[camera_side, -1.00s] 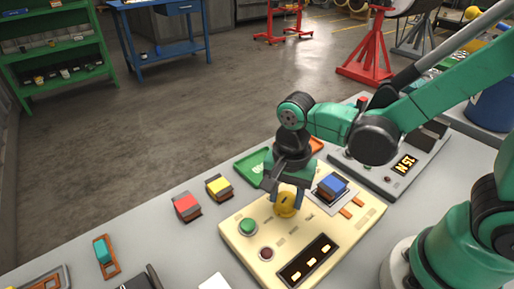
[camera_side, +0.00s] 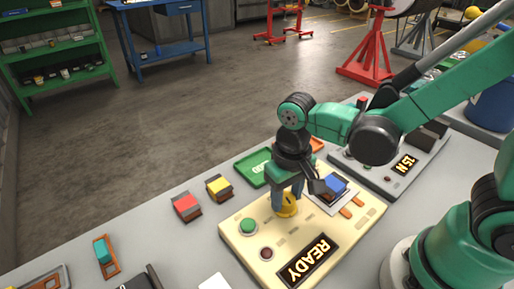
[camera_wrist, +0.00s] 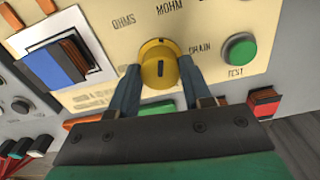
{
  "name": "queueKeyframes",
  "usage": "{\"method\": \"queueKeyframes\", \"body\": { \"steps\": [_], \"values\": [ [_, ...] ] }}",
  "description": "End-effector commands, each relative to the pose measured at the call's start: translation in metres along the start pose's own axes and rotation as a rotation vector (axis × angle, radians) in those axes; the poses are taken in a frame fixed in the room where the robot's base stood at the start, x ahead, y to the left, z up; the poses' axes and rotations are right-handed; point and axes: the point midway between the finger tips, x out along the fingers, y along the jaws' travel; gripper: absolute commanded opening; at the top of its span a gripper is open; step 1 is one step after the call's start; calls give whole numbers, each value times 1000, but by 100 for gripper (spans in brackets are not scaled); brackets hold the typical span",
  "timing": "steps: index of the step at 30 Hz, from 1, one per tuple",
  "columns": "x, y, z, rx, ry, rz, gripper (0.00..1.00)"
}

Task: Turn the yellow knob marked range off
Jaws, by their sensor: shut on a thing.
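The yellow knob (camera_side: 287,204) stands on the cream panel (camera_side: 235,227). My gripper (camera_side: 288,196) is straight above the panel, shut on the knob, with one finger on each side. In the wrist view the fingertips (camera_wrist: 160,75) touch its sides. The panel's display (camera_side: 306,261) reads READY. The fingers hide part of the knob.
A green button (camera_side: 248,226), marked TEST in the wrist view, and a dark red round part (camera_side: 266,254) are near the knob. A blue-topped block (camera_side: 334,186) sits close on the right. Red (camera_side: 186,207) and yellow (camera_side: 219,188) blocks stand left on the table.

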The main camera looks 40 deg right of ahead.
Motion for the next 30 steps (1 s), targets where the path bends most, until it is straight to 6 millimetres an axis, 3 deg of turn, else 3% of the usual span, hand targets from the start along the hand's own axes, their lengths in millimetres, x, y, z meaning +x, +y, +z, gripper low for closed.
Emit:
{"method": "queueKeyframes", "body": {
  "steps": [30],
  "values": [
    [0,1,0,-964,-2,-1,0]
  ]
}}
